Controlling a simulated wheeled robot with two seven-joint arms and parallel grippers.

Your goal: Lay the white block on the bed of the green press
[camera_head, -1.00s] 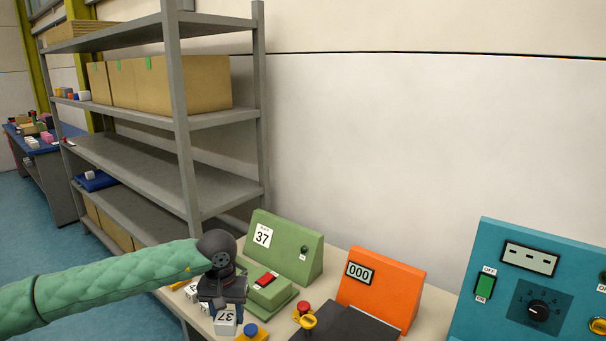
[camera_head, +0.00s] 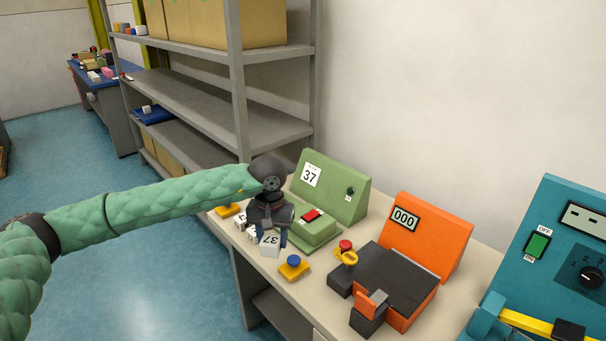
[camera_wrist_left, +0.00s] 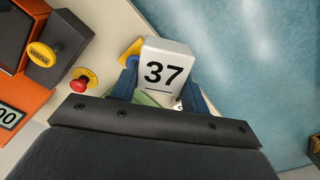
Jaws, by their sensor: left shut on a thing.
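The white block (camera_head: 270,245), marked 37, is held in my left gripper (camera_head: 274,232) in front of the green press (camera_head: 333,187). In the left wrist view the block (camera_wrist_left: 166,66) sits between the two blue fingers of the gripper (camera_wrist_left: 163,88), with its 37 face showing. The press has a sloped back with a 37 label and a low green bed (camera_head: 318,233) with a red patch on top. My gripper and wrist hide part of the bed. I cannot tell whether the block touches the table. My right gripper is not in view.
More small white blocks (camera_head: 251,231) stand left of the held block. A blue button on a yellow base (camera_head: 293,267) is just right of it. An orange device (camera_head: 425,234) with a dark plate stands further right, a teal panel (camera_head: 560,240) beyond. Shelving (camera_head: 240,110) rises behind.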

